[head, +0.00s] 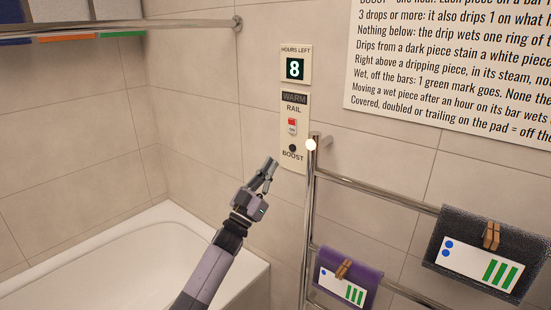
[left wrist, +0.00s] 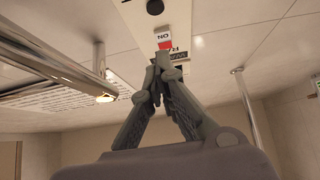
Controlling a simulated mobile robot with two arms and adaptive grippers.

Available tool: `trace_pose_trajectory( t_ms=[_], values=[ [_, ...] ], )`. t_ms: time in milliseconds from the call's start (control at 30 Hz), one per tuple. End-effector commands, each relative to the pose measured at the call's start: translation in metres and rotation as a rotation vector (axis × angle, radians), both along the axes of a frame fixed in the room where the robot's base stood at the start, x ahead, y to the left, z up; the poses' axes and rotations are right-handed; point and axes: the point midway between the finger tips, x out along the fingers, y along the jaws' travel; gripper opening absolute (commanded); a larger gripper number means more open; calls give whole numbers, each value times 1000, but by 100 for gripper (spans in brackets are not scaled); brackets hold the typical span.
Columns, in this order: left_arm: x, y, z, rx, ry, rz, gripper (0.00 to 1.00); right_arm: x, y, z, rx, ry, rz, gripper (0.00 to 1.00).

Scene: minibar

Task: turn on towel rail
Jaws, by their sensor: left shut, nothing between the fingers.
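The towel rail (head: 310,205) is a chrome frame on the tiled wall; it also shows at left in the left wrist view (left wrist: 60,62). Beside its top is a pale control panel (head: 282,138) with a dark WARM window (head: 294,98), a red and white rocker switch (head: 292,126) and a black BOOST button (head: 292,148). In the left wrist view the switch (left wrist: 163,38) shows upside down with ON on its white part. My left gripper (head: 272,164) is shut and empty, below and left of the panel in the picture. Its fingertips (left wrist: 161,60) appear near the switch; contact cannot be told. My right gripper is not in view.
A display (head: 295,69) above the panel reads 8 hours left. A purple towel (head: 365,264) and a dark towel (head: 465,232) hang on the rail with pegs and tags. A white bathtub (head: 150,230) is at left, a chrome bar (head: 170,23) above. A sign (head: 450,70) is upper right.

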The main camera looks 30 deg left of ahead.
Motion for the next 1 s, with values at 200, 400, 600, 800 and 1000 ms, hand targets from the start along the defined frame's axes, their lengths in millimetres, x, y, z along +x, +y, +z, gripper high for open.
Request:
trace_pose_trajectory(
  t_ms=[200,400,600,800,1000],
  values=[
    [-17,2,-21,1,-1,1,0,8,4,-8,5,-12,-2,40],
    [-19,2,-23,1,-1,1,0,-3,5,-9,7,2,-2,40],
    [-19,2,-23,1,-1,1,0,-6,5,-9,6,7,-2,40],
    [-19,2,-23,1,-1,1,0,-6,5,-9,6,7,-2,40],
    [-14,1,-52,-12,61,15,0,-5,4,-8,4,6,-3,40]
  ],
)
